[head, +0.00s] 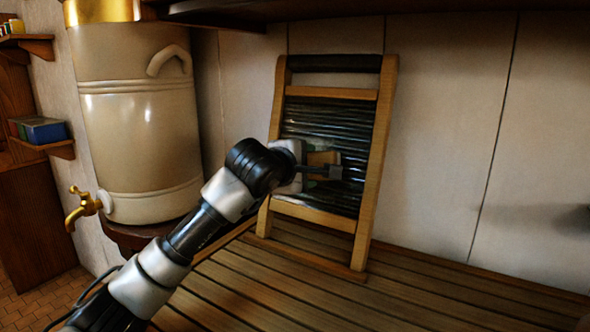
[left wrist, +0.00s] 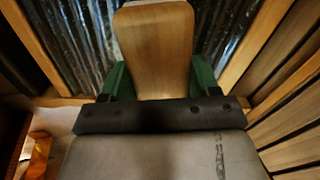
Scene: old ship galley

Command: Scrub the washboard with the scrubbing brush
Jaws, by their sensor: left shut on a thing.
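The washboard (head: 371,170), a wooden frame around dark ribbed metal, leans upright against the pale wall with its feet on the slatted wooden counter. Its ribs also fill the back of the left wrist view (left wrist: 82,38). My left gripper (head: 322,168) is in front of the lower half of the ribs, shut on the scrubbing brush (head: 322,158). The brush's wooden back (left wrist: 155,45) shows in the left wrist view, between green parts at its sides. The bristles are hidden, and I cannot tell whether they touch the ribs. My right gripper is not in view.
A cream water urn (head: 140,130) with a brass tap (head: 82,206) stands left of the washboard, behind my left arm. The slatted counter (head: 440,290) is clear to the right. A dark shelf (head: 400,6) overhangs at the top.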

